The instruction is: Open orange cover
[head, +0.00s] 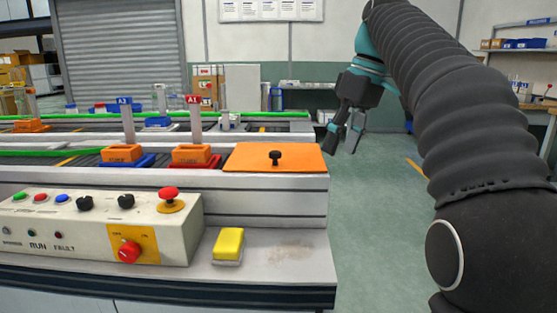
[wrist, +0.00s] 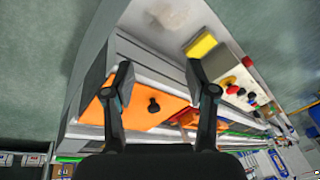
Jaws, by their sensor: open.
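The orange cover (head: 250,160) is a flat plate with a black knob (head: 275,157) on top. It lies flat at the right end of the conveyor bench. In the wrist view the orange cover (wrist: 140,104) and its knob (wrist: 154,104) show between and beyond my fingers. My gripper (head: 345,138) is open and empty. In the head view it hangs to the right of the cover, past the bench end, apart from it. In the wrist view my gripper's fingers (wrist: 162,82) are spread, with nothing between them.
A control panel (head: 90,225) with buttons and a yellow block (head: 229,244) sit at the front of the bench. Orange blocks on blue and red bases stand left of the cover, with A3 (head: 124,101) and A1 (head: 193,99) sign posts behind. The floor right of the bench is clear.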

